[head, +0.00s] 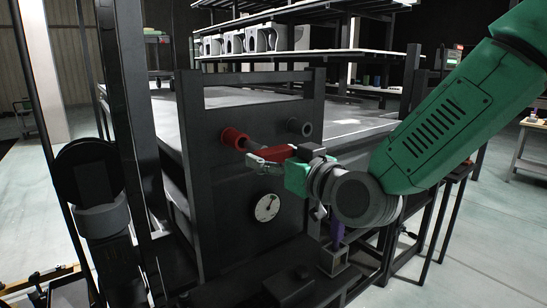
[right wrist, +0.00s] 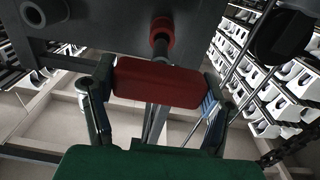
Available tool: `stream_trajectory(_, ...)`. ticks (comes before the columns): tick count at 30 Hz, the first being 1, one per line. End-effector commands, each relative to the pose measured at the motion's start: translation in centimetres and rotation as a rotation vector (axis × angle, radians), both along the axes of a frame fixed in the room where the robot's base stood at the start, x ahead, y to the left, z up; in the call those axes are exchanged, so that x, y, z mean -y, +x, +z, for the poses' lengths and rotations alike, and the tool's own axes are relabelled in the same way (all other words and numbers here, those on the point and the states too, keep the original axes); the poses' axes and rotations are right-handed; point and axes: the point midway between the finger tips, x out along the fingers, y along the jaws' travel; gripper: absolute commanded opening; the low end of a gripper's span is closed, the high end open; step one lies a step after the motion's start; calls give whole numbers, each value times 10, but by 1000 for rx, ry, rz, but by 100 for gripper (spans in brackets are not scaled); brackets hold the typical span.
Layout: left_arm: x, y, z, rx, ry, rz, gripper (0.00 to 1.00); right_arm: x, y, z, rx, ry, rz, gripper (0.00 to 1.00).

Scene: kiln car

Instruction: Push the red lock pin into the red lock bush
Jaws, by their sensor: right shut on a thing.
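The red lock bush (head: 234,138) is a red ring on the dark upright panel; it also shows at the top of the right wrist view (right wrist: 163,27). The red lock pin has a red block handle (head: 278,153) and a grey shaft (right wrist: 160,48). My right gripper (head: 265,160) is shut on the red handle, with one finger on each side of it in the right wrist view (right wrist: 155,92). The shaft points at the bush and its end is at the bush mouth. I cannot tell how far it is inside. Much of the shaft's length stays outside. My left gripper is not seen.
A dark bush (head: 300,127) sits on the same panel, right of the red one. A round white dial (head: 266,207) is below. A purple-handled item (head: 336,232) stands low, under my right wrist. Shelves with white wares (head: 255,38) are behind.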

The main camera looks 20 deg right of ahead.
Motion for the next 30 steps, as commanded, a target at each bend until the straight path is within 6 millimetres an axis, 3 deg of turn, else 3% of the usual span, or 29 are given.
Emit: stream_trajectory(30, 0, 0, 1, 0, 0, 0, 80, -16, 43, 1, 2, 1, 0, 24)
